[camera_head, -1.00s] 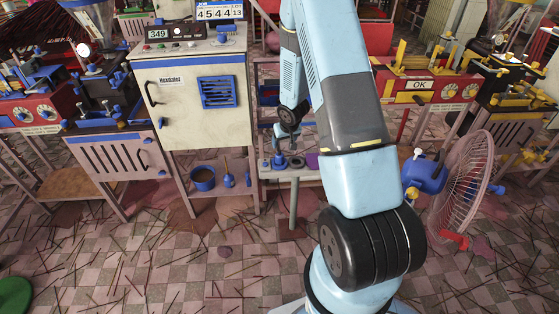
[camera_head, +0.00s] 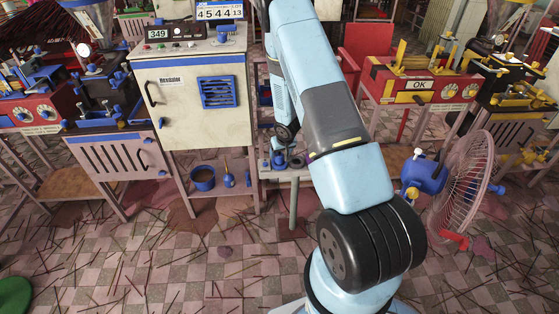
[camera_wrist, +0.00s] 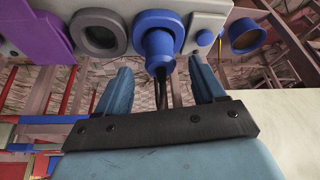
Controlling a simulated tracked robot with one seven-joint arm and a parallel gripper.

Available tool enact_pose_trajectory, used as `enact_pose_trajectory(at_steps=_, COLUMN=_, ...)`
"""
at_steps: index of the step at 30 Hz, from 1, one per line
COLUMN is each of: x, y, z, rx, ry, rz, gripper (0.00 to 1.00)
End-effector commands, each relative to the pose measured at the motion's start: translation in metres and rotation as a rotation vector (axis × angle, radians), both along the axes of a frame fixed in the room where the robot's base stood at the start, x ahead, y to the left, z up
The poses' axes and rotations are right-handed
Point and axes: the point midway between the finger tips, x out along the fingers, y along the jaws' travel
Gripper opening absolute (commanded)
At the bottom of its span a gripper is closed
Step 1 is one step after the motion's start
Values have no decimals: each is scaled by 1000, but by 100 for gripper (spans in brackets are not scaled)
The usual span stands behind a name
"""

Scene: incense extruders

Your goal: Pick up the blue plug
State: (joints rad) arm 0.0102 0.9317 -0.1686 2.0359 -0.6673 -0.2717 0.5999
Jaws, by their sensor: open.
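The blue plug (camera_wrist: 158,46) shows at the top middle of the wrist view, a blue body with a wider collar at a grey shelf's edge. A dark thin piece extends below it. My gripper (camera_wrist: 160,70) is open, with one blue finger on each side below the plug; the gap between them lines up with it. I cannot tell whether a finger touches it. In the head view the plug (camera_head: 278,160) sits on the small shelf beside the white cabinet, just below my gripper (camera_head: 280,146), which is small and partly hidden by the arm.
A grey ring (camera_wrist: 98,33) and a purple piece (camera_wrist: 35,30) lie left of the plug in the wrist view. The white cabinet (camera_head: 193,115) stands left of the shelf. A fan (camera_head: 465,180) stands at the right. Incense sticks litter the tiled floor.

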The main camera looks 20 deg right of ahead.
Motion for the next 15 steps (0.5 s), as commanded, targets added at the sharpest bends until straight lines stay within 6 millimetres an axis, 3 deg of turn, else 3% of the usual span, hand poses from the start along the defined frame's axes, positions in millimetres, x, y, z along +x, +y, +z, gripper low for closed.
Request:
enact_pose_trajectory(at_steps=9, x=11, y=0, z=-36, rx=-2, ry=2, rz=1, gripper=69)
enact_pose_trajectory(at_steps=15, x=14, y=0, z=-42, rx=0, ry=0, rz=1, gripper=69)
